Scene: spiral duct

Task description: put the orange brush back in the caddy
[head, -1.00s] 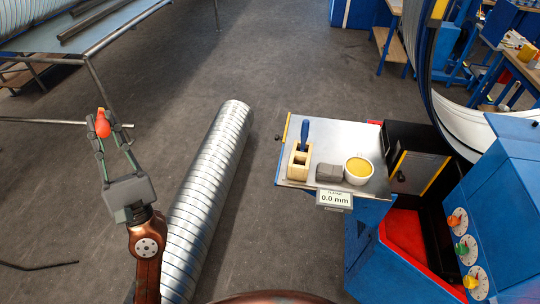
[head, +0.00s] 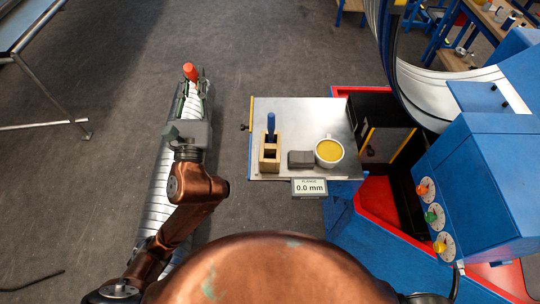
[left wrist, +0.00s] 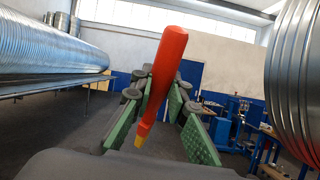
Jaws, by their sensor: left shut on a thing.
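The orange brush (head: 190,72) is held in my left gripper (head: 191,88); in the left wrist view the brush (left wrist: 165,70) stands between the green-padded fingers (left wrist: 160,95), slightly tilted, with a yellow part at its lower end. The wooden caddy (head: 270,155) stands on the metal table to the right of my left gripper. A blue-handled tool (head: 270,124) stands in its rear compartment. The front compartment looks empty. The left gripper is apart from the caddy, above the spiral duct in the picture. My right gripper does not show.
The metal table (head: 295,112) also bears a grey block (head: 300,159) and a white cup (head: 329,151) of yellow content, close right of the caddy. A display (head: 309,188) reads 0.0 mm at its front edge. A blue machine (head: 480,190) stands at right.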

